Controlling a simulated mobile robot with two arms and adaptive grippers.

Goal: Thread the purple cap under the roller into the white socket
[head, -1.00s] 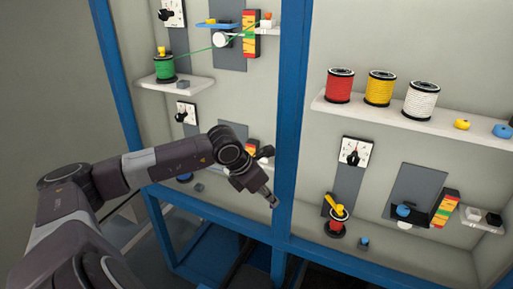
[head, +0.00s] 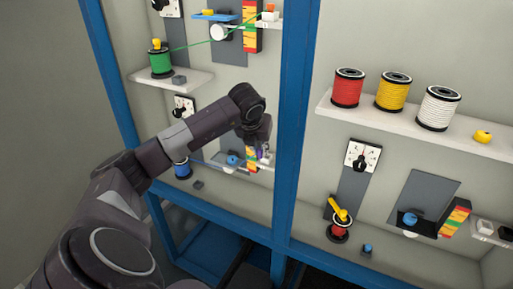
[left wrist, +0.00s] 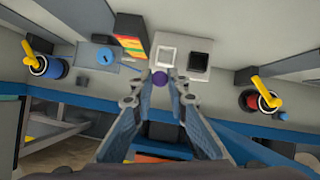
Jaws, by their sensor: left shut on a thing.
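My left gripper (head: 261,151) is at the lower part of the left panel, and its fingers are largely hidden by the wrist in the head view. In the left wrist view my left gripper (left wrist: 160,80) is shut on the small purple cap (left wrist: 160,77). The cap is just in front of the white socket (left wrist: 166,55), seen below its square opening; I cannot tell whether they touch. A black socket (left wrist: 200,60) is next to it. The roller area, with a blue knob (left wrist: 105,56) on a grey plate, is left of the socket. My right gripper is not in view.
A striped colour block (left wrist: 131,35) stands beside the white socket. A blue spool (left wrist: 48,67) with a yellow lever is at the left. A blue frame post (head: 292,120) divides the panels. Red, yellow and white spools stand on the right shelf (head: 415,128).

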